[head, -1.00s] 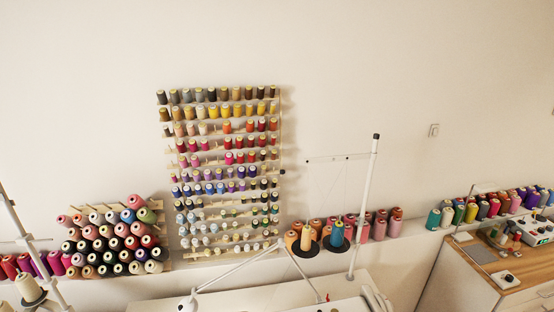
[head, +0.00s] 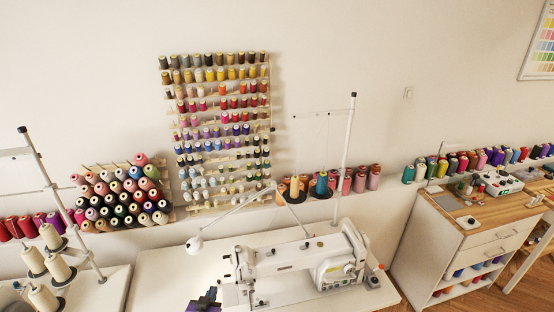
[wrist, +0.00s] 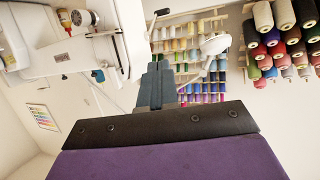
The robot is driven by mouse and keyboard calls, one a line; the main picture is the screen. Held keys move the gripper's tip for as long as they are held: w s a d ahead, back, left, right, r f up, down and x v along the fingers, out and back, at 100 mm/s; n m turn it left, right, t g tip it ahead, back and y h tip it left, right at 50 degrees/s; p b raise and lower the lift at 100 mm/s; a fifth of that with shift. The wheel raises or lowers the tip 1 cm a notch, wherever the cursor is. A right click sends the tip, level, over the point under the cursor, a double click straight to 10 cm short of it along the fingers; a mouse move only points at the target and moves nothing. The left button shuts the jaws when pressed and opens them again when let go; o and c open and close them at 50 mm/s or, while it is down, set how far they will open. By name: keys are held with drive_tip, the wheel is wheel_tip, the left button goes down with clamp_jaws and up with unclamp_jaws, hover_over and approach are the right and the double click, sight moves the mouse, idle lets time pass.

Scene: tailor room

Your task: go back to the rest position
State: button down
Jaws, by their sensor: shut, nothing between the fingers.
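My gripper (wrist: 157,68) shows in the wrist view, with its dark fingers together and nothing between them. Its black bar and purple body fill the lower part of that view. In the head view, a small dark and purple part of my gripper (head: 205,303) shows at the bottom edge. It is in front of the white sewing machine (head: 300,262), near its left end. I cannot tell from the head view how far it is from the table.
The sewing machine stands on a white table (head: 160,270). A thread rack (head: 217,130) hangs on the wall behind. Cone spools (head: 118,195) and a thread stand (head: 40,165) are at left. A wooden-topped cabinet (head: 465,225) stands at right, with floor (head: 490,295) in front.

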drive_tip(key=w+d+r+g+b, duration=0.1)
drive_tip(key=w+d+r+g, duration=0.2)
drive_tip(key=w+d+r, duration=0.35)
drive_tip(key=s+d+r+g+y+b, duration=0.2)
drive_tip(key=s+d+r+g, duration=0.25)
drive_tip(key=d+r, duration=0.35)
drive_tip(key=s+d+r+g+b, duration=0.1)
drive_tip(key=s+d, duration=0.5)
drive_tip(key=s, duration=0.6)
drive_tip(key=s+d+r+g, duration=0.4)
drive_tip(key=s+d, duration=0.3)
drive_tip(key=s, duration=0.6)
drive_tip(key=s+d+r+g+h+b, duration=0.1)
drive_tip(key=s+d+r+g, duration=0.1)
drive_tip(key=s+d, duration=0.5)
drive_tip(key=s+g, duration=0.1)
drive_tip(key=s, duration=0.5)
drive_tip(key=shift+d+r+n+g+b, duration=0.25)
drive_tip(key=shift+r+n+g+b, duration=0.05)
drive_tip(key=shift+n+g, duration=0.1)
